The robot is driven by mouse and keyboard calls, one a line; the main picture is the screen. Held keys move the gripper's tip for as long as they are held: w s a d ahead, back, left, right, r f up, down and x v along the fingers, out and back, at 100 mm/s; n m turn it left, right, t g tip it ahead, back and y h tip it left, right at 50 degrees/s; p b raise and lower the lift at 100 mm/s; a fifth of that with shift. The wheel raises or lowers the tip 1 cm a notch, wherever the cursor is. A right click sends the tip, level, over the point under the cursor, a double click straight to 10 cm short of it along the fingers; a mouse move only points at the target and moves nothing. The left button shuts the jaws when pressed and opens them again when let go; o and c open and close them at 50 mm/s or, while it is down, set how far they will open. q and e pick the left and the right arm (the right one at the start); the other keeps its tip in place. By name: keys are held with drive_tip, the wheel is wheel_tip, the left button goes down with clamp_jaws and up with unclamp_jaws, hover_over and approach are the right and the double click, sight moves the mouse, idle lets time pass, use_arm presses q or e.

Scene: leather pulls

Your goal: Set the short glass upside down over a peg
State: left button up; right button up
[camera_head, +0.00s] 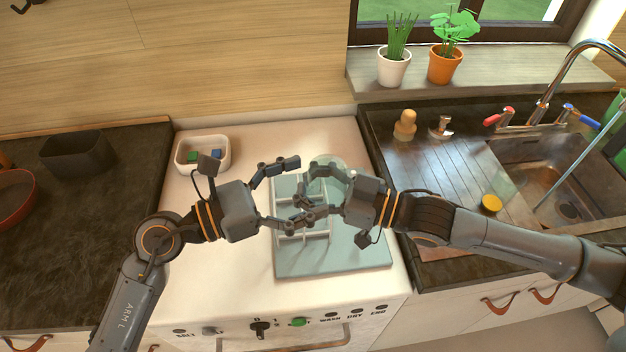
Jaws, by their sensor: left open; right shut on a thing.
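The short glass (337,163) is a clear, faintly green round shape above the far part of the mat. My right gripper (309,192) is shut on it, and its fingers hide part of the glass. I cannot tell which way up the glass is. A pale rack with bars (318,237) lies on the blue-grey mat (345,262). Its pegs are mostly hidden behind both grippers. My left gripper (292,194) is open and empty over the rack's left side, with its fingers pointing right, close to the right gripper's fingertips.
A white tray (182,166) with small blue and green pieces stands at the back left of the white top. A dark bin (78,155) is further left. The sink (560,180) and a drainboard with a wooden-topped item (405,125) lie to the right. The front right of the mat is clear.

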use_arm(q)
drive_tip(key=shift+x, duration=0.95)
drive_tip(key=c, duration=1.4)
drive_tip(key=shift+o, duration=0.2)
use_arm(e)
drive_tip(key=o, duration=1.7)
